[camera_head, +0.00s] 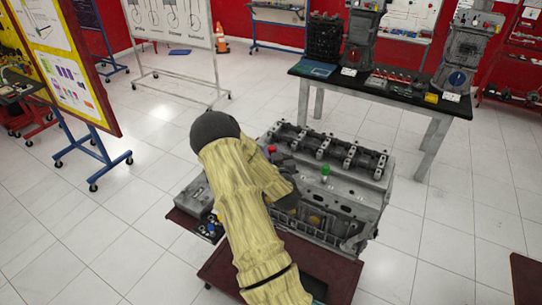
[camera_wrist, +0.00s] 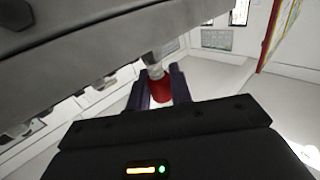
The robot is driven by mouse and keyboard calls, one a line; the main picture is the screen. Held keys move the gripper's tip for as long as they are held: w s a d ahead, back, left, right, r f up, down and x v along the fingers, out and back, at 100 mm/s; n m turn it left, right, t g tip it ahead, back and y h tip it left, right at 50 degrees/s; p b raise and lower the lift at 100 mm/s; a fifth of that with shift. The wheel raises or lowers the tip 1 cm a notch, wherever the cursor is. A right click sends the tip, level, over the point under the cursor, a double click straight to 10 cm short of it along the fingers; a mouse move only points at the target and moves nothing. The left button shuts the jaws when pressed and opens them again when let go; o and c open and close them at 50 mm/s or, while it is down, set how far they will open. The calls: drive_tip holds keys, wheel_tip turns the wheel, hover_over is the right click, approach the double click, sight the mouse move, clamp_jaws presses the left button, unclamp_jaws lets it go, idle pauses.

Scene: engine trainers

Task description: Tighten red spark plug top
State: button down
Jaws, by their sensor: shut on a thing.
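The red spark plug top (camera_head: 271,149) shows in the head view at the left end of the grey engine block (camera_head: 340,205), just beside my gripper's dark body. In the wrist view the red top (camera_wrist: 161,91) sits between the two dark fingers of my gripper (camera_wrist: 160,94), which is shut on it. A pale plug part (camera_wrist: 155,70) meets the red top, next to the engine's underside-looking grey edge (camera_wrist: 90,35). Where the plug enters the engine is hard to make out. A green top (camera_head: 325,170) stands upright on the engine, to the right of my gripper.
The engine stands on a dark red stand (camera_head: 335,279). A grey part with a blue piece (camera_head: 211,227) lies on the stand's left side. A black-topped workbench (camera_head: 400,91) with engine models stands behind. A display board (camera_head: 60,60) is at the left. The tiled floor between is clear.

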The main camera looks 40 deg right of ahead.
drive_tip(key=m+g+h+b, duration=0.2)
drive_tip(key=h+b, duration=0.1)
drive_tip(key=shift+w+a+f+m, duration=0.1)
drive_tip(key=shift+f+m, duration=0.15)
drive_tip(key=shift+m, duration=0.05)
drive_tip(key=m+g+h+b, duration=0.3)
drive_tip(key=m+g+h, duration=0.2)
drive_tip(key=g, duration=0.1)
drive_tip(key=shift+r+b, duration=0.15)
drive_tip(key=shift+b, duration=0.2)
drive_tip(key=shift+m+g+h, duration=0.7)
drive_tip(key=shift+m+g, duration=0.6)
drive_tip(key=shift+g, duration=0.8)
drive_tip(key=shift+r+g, duration=0.1)
drive_tip(key=shift+g, duration=0.2)
drive_tip(key=c, duration=1.3)
unclamp_jaws()
drive_tip(key=shift+o, duration=0.2)
